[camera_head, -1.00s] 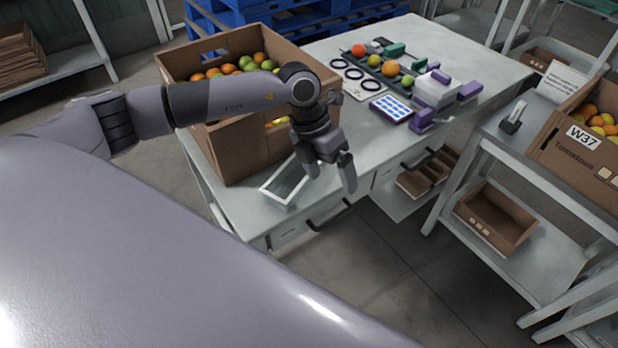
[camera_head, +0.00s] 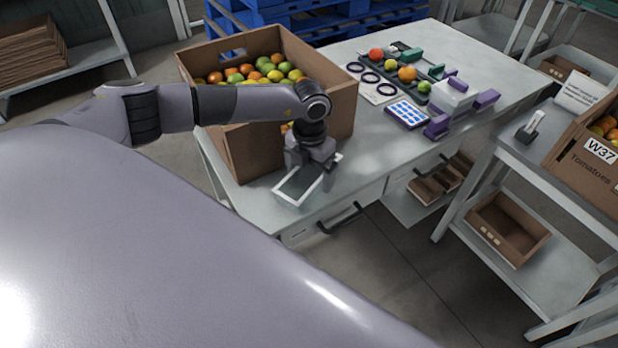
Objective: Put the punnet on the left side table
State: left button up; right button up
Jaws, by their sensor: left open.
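The punnet, an empty-looking tray with a white rim (camera_head: 291,203), lies on the grey worktable (camera_head: 365,160) at its near left corner, in front of the cardboard crate. My left gripper (camera_head: 310,174) is open and points down at the punnet's far end. It hides part of that end, and I cannot tell whether the fingers touch the rim. A grey table (camera_head: 92,62) stands at the far left. My right gripper is out of view.
Sorting tools and a blue-white pad (camera_head: 406,113) lie farther right. A side stand (camera_head: 545,160) with a W37 crate (camera_head: 590,160) is at right.

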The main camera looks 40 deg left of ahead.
pick_arm(q)
jog(key=c, duration=0.9)
jog(key=shift+r, duration=0.1)
